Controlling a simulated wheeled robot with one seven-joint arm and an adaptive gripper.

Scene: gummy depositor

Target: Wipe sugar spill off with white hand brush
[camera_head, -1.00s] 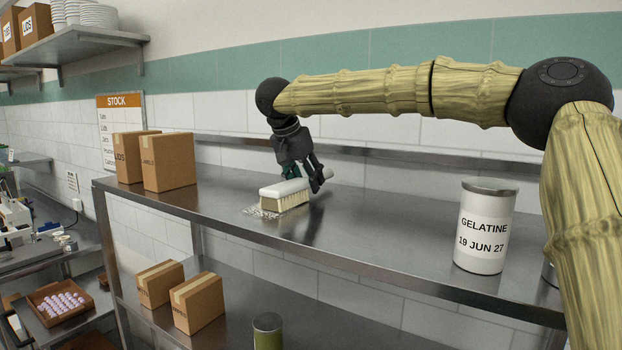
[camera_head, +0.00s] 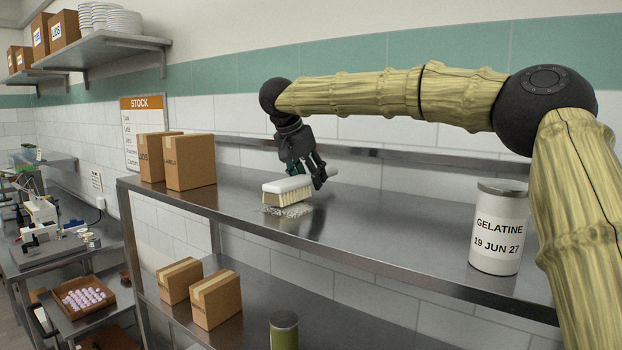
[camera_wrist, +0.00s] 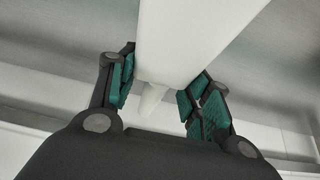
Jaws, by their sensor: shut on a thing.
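The white hand brush (camera_head: 287,187) has a white back and pale bristles. My gripper (camera_head: 307,170) is shut on it near its handle end, above the upper steel shelf. In the wrist view the brush's white back (camera_wrist: 190,35) runs between the green-padded fingers of my gripper (camera_wrist: 170,95). The sugar spill (camera_head: 288,211) is a pale grainy patch on the shelf, just in front of and partly under the bristles. I cannot tell whether the bristles touch the shelf.
A gelatine can (camera_head: 498,228) stands toward the shelf's right end. Two cardboard boxes (camera_head: 190,162) stand at its left end. More boxes (camera_head: 216,300) and a green jar (camera_head: 284,331) are on the lower shelf. The upper shelf between spill and can is clear.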

